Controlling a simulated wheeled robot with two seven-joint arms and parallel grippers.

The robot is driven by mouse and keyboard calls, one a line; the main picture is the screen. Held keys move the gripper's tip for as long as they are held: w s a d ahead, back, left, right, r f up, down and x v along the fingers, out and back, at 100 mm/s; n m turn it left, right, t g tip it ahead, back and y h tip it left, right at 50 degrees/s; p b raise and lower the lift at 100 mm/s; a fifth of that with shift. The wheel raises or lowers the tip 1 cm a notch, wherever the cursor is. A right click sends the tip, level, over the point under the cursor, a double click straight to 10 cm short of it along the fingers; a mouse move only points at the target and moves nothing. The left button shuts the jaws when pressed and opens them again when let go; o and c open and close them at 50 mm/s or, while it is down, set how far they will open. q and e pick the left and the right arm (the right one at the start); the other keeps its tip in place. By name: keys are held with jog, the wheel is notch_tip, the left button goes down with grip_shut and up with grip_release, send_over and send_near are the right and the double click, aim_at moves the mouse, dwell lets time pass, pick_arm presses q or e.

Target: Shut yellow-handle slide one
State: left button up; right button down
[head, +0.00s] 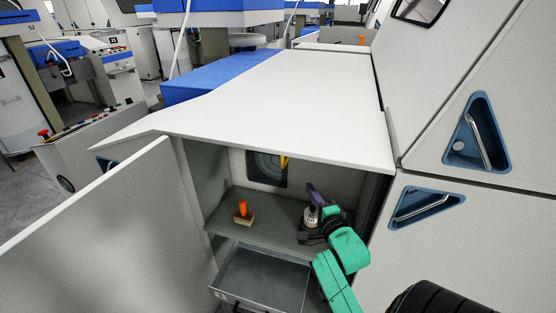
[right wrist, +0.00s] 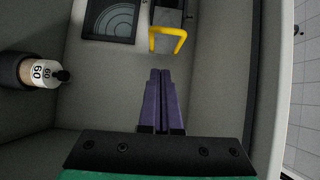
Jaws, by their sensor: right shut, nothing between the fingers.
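The yellow handle (head: 284,161) is on the back wall inside the open cabinet, at the right edge of a dark window with rings (head: 264,166). In the right wrist view the yellow handle (right wrist: 168,34) is a bent bar straight beyond my fingertips, with a gap between. My right gripper (head: 313,190) reaches into the cabinet above the shelf; its purple fingers (right wrist: 160,75) are closed together and hold nothing. The slide behind the handle is only partly seen, and I cannot tell how far open it stands. My left gripper is out of view.
A bottle marked 60 (head: 310,216) stands on the shelf (head: 266,229) beside my right gripper; it also shows in the right wrist view (right wrist: 45,73). An orange-handled brush (head: 242,211) stands left. A tray-like drawer (head: 260,276) is below. The cabinet door (head: 100,235) stands open.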

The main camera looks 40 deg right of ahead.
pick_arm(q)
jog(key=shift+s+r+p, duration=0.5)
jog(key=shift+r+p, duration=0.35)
pick_arm(e)
jog(key=w+d+r, duration=0.1)
jog(key=w+d, duration=0.1)
jog(key=w, duration=1)
jog(key=shift+w+r, duration=0.15)
jog(key=shift+w, duration=0.1)
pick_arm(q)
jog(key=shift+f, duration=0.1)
pick_arm(e)
jog(key=shift+m, duration=0.3)
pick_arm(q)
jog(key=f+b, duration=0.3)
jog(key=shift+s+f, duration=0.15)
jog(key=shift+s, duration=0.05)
pick_arm(e)
jog(key=w+a, duration=0.4)
jog(key=w, duration=0.2)
jog(key=shift+a+r, duration=0.15)
